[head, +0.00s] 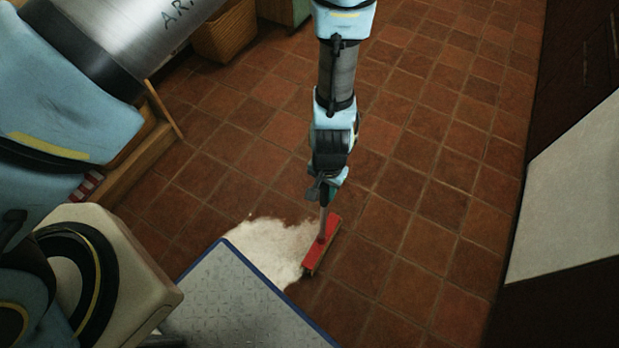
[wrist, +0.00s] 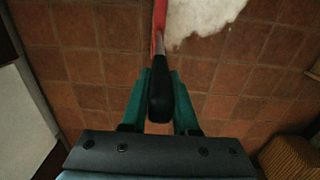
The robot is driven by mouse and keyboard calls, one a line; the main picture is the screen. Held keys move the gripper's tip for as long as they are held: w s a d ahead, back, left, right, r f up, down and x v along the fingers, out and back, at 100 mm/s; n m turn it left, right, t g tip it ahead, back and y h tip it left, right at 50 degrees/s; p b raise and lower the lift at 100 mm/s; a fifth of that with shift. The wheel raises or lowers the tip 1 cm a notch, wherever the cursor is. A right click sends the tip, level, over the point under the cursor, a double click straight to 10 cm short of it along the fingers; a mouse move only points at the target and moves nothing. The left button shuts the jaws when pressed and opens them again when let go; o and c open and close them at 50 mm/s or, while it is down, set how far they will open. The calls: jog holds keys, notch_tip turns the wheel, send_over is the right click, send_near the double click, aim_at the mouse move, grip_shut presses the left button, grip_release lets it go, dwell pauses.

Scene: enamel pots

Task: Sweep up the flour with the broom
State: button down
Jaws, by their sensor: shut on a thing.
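A white patch of flour (head: 270,246) lies on the tiled floor, partly hidden by a grey blue-edged panel in the head view. It also shows at the top of the wrist view (wrist: 205,20). The broom has a red head (head: 323,246) that stands at the right edge of the flour, on or close to the floor. My gripper (head: 326,190) is above the broom head. In the wrist view my gripper's green fingers (wrist: 160,100) are shut on the broom's black handle (wrist: 161,95), with the grey shaft running up to the red head.
A wicker basket (head: 225,35) stands at the back left, near a wooden piece (head: 150,150). A dark cabinet with a pale panel (head: 570,190) borders the right side. The brown tiled floor (head: 420,180) right of the broom is clear.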

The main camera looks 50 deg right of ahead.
jog(key=w+a+r, duration=0.1)
jog(key=w+a, duration=0.1)
jog(key=w, duration=1)
jog(key=w+a+r, duration=0.1)
jog(key=w+a, duration=0.1)
jog(key=w, duration=1)
jog(key=w+a+r, duration=0.1)
jog(key=w+a, duration=0.2)
jog(key=w, duration=1)
jog(key=shift+r+b, duration=0.2)
jog(key=shift+b, duration=0.2)
dwell(0.4)
